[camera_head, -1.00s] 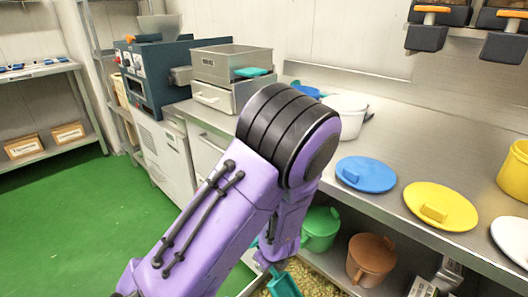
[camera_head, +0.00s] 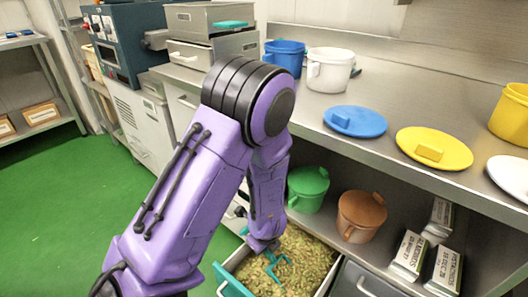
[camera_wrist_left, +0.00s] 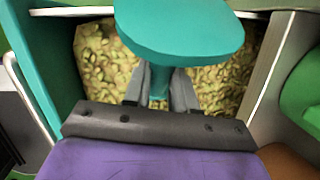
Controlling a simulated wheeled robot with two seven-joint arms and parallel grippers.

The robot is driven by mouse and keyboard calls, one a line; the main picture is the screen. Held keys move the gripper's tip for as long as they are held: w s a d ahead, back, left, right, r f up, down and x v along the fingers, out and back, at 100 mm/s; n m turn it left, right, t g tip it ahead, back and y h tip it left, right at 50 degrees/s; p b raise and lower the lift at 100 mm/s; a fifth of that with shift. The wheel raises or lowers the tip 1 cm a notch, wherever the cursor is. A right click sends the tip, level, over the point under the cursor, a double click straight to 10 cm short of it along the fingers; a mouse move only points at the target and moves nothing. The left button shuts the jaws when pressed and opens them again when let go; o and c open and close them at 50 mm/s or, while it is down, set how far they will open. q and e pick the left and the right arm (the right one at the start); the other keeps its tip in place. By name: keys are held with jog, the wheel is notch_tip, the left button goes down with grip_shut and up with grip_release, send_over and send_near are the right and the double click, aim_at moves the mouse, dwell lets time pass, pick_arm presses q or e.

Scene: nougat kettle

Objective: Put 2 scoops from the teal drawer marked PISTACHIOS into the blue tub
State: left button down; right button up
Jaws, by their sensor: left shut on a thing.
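The open drawer with a teal front (camera_head: 230,283) is full of greenish-tan pistachios (camera_head: 305,262) below the counter. Its marking cannot be read. My left gripper (camera_head: 262,243) reaches down over the drawer and is shut on a teal scoop (camera_head: 277,263). In the left wrist view, the fingers (camera_wrist_left: 158,92) close around the scoop's stem, and its wide teal part (camera_wrist_left: 185,28) covers part of the nuts. Whether the scoop holds nuts cannot be told. The blue tub (camera_head: 284,58) stands uncovered on the counter at the back. My right gripper is not in view.
A white tub (camera_head: 329,70) stands beside the blue tub. Blue (camera_head: 356,121), yellow (camera_head: 434,148) and white (camera_head: 510,177) lids lie along the counter. Green (camera_head: 308,188) and brown (camera_head: 361,216) lidded tubs stand on the shelf under it. A grey machine (camera_head: 210,45) stands left.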

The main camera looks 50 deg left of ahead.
pick_arm(q)
jog(key=shift+a+f+h+b, duration=0.2)
jog(key=shift+f+h+b, duration=0.2)
jog(key=shift+f, duration=0.1)
jog(key=shift+a+f+h+b, duration=0.2)
jog(key=shift+f+h+b, duration=0.15)
jog(key=shift+f+h, duration=0.1)
jog(key=shift+a+f+h, duration=0.2)
jog(key=shift+f+h, duration=0.15)
jog(key=shift+h, duration=0.2)
jog(key=shift+a+h, duration=0.25)
jog(key=shift+h, duration=0.05)
jog(key=a+r+h+p, duration=0.2)
jog(key=p, duration=0.3)
jog(key=shift+s+a+r+n, duration=0.1)
jog(key=shift+a+r+n, duration=0.2)
jog(key=shift+r, duration=0.05)
jog(key=shift+h, duration=0.8)
jog(key=p+v, duration=0.2)
jog(key=p, duration=0.1)
jog(key=p+v, duration=0.3)
jog(key=w+p+v, duration=0.1)
jog(key=p+v, duration=0.1)
jog(key=p, duration=0.1)
jog(key=shift+r, duration=0.35)
jog(key=shift+a+r+p, duration=0.2)
jog(key=shift+r+p, duration=0.55)
jog(key=shift+p, duration=0.1)
